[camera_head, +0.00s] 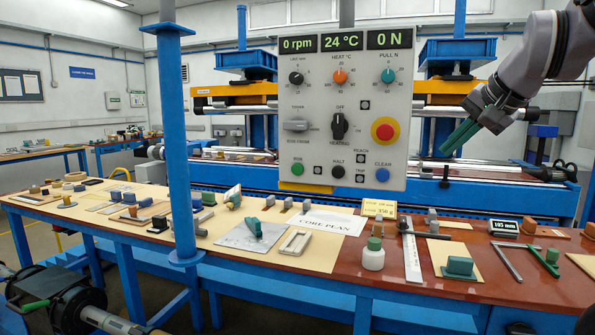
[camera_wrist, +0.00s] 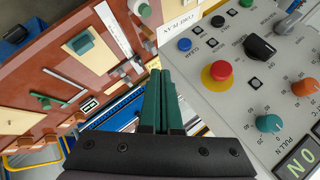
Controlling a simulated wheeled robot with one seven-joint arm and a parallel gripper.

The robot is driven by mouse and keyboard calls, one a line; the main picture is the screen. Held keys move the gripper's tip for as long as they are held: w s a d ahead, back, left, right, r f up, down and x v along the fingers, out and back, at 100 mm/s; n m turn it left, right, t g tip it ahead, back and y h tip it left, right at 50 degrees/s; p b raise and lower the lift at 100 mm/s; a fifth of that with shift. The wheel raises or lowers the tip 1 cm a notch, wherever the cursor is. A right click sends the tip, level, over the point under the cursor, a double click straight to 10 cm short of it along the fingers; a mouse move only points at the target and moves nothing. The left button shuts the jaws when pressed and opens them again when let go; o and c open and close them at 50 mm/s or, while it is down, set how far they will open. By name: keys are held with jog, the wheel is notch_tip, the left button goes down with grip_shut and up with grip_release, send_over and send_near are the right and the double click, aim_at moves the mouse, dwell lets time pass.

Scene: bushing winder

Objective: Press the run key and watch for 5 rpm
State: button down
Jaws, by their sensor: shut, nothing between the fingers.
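The grey control panel (camera_head: 350,110) hangs over the table in the head view. Its rpm display (camera_head: 298,44) reads 0 rpm. The green run key (camera_head: 297,169) is at the panel's lower left, left of the black halt key (camera_head: 338,172) and the blue clear key (camera_head: 382,174). In the wrist view the green key (camera_wrist: 246,3) is at the top edge, partly cut off. My gripper (camera_head: 460,138) has green fingers, shut and empty, to the right of the panel and apart from it. The shut fingers also show in the wrist view (camera_wrist: 158,98), with the panel to their right.
A red stop button (camera_head: 384,131) on a yellow ring juts from the panel, between my gripper and the run key. Other displays read 24 °C (camera_head: 342,41) and 0 N (camera_head: 389,39). A blue post (camera_head: 175,130) stands left. The table below holds many small parts.

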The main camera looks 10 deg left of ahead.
jog(key=w+a+f+m+y, duration=0.2)
jog(key=w+a, duration=0.3)
jog(key=a, duration=0.7)
jog(key=m+t+y, duration=0.1)
jog(key=m+t, duration=0.1)
jog(key=m, duration=0.2)
send_near(296, 171)
jog(key=s+d, duration=0.3)
jog(key=s+a+f+m, duration=0.2)
jog(key=s+a+f, duration=0.1)
jog(key=a, duration=0.5)
jog(key=shift+f+m, duration=0.3)
jog(key=shift+w, duration=0.15)
jog(key=shift+w+d, duration=0.15)
jog(key=shift+w, duration=1.3)
jog(key=shift+w+d, duration=0.15)
jog(key=shift+w, duration=1.25)
jog(key=shift+w+d, duration=0.15)
jog(key=shift+w, duration=1.3)
jog(key=shift+w, duration=0.1)
jog(key=shift+w, duration=0.3)
